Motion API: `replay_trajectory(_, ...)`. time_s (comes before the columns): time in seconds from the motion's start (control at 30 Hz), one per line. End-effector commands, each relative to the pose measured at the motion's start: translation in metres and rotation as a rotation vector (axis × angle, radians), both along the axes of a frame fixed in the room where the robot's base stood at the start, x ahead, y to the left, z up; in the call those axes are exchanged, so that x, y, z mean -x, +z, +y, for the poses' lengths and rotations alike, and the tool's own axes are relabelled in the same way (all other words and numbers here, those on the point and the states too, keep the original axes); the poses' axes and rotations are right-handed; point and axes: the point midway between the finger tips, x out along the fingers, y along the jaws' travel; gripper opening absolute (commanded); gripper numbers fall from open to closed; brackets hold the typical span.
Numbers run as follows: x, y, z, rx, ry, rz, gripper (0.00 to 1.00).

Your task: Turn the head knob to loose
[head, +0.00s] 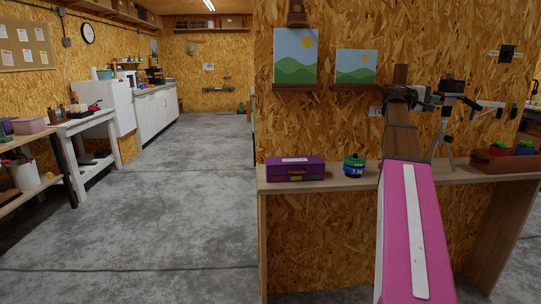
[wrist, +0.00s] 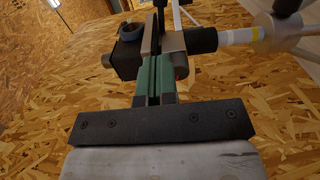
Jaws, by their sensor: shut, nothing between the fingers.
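A tripod (head: 446,128) with a dark head stands on the bench shelf, right of my arm. My gripper (head: 424,103) is up beside the tripod head, partly hidden by my own wrist. In the wrist view my gripper (wrist: 158,62) has its green fingers shut, with nothing held. A black cylindrical knob or grip (wrist: 201,40) lies just right of the fingertips, with a white and yellow banded shaft beyond it. I cannot tell whether the fingers touch it. Its loose or tight marking cannot be read.
The bench shelf (head: 330,187) carries a purple box (head: 295,169) and a blue-green jar (head: 353,166) to the left. A brown crate (head: 507,160) with coloured items stands right of the tripod. The floor at left is clear.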

Motion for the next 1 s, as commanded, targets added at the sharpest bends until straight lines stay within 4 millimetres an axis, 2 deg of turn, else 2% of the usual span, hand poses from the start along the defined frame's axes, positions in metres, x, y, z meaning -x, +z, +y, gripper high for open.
replay_trajectory(0.23,0.003,-0.002,0.027,-0.001,0.006,0.001,0.0)
replay_trajectory(0.57,0.002,-0.004,0.03,-0.003,0.007,0.002,0.0)
replay_trajectory(0.87,-0.001,-0.02,0.039,-0.004,0.009,0.003,0.0)
replay_trajectory(1.0,-0.002,-0.022,0.036,-0.003,0.008,0.002,0.0)
